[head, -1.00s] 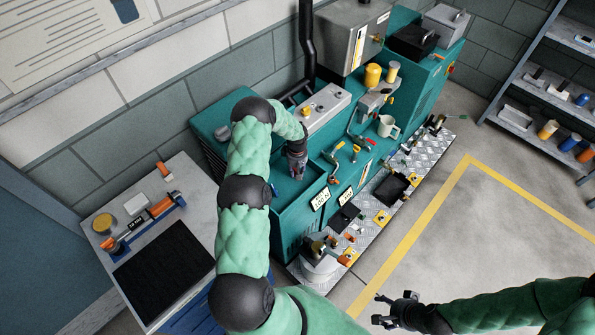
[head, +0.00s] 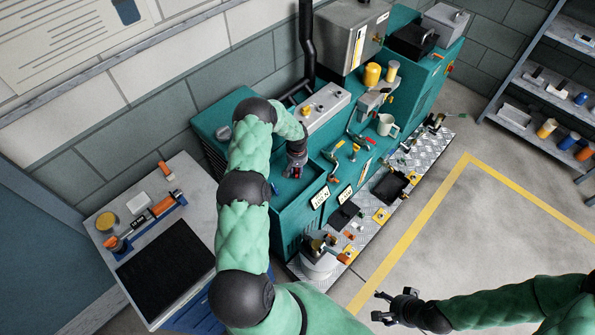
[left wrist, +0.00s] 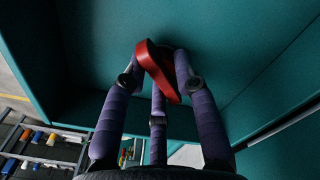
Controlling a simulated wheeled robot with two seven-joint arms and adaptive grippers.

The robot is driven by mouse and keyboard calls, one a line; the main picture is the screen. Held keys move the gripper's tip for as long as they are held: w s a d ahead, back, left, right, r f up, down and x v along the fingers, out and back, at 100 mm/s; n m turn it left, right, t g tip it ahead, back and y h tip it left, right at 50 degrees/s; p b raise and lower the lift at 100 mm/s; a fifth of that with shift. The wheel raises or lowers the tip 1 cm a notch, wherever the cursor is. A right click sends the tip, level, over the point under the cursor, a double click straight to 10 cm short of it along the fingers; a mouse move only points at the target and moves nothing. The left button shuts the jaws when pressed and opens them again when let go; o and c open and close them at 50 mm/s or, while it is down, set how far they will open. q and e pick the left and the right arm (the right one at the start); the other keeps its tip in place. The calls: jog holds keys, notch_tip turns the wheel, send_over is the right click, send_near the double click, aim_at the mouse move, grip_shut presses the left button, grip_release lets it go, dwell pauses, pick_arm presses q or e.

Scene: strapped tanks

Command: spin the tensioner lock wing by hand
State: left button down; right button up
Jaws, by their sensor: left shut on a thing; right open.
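The red wing (left wrist: 158,72) shows in the left wrist view, in front of a teal panel (left wrist: 225,45). I take it to be the tensioner lock wing. My left gripper (left wrist: 160,68) has its purple fingers closed around the wing, with parts of it sticking out above and below the fingertips. In the head view my left gripper (head: 296,172) reaches down into an open teal bay of the machine (head: 300,205); the wing is too small and hidden to make out there. My right gripper (head: 384,306) is open and empty over the floor at the bottom.
A grey bench (head: 190,185) with a black mat (head: 165,268) stands at the left. Levers, a white mug (head: 386,125) and a yellow cylinder (head: 372,74) crowd the machine. A metal tread plate (head: 425,160) runs along its front.

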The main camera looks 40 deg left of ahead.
pick_arm(q)
jog(key=shift+s+d+f, duration=0.15)
jog(key=shift+s+f, duration=0.1)
jog(key=shift+s, duration=0.15)
jog(key=m, duration=0.5)
jog(key=c, duration=1.3)
grip_release()
jog(key=shift+o, duration=0.4)
jog(key=shift+r, duration=0.1)
jog(key=shift+w+p, duration=0.1)
jog(key=shift+p, duration=0.2)
jog(key=shift+w+r, duration=0.1)
jog(key=shift+r, duration=0.3)
jog(key=shift+w+r+p, duration=0.1)
jog(key=shift+r+p, duration=2.85)
jog(key=shift+r, duration=0.85)
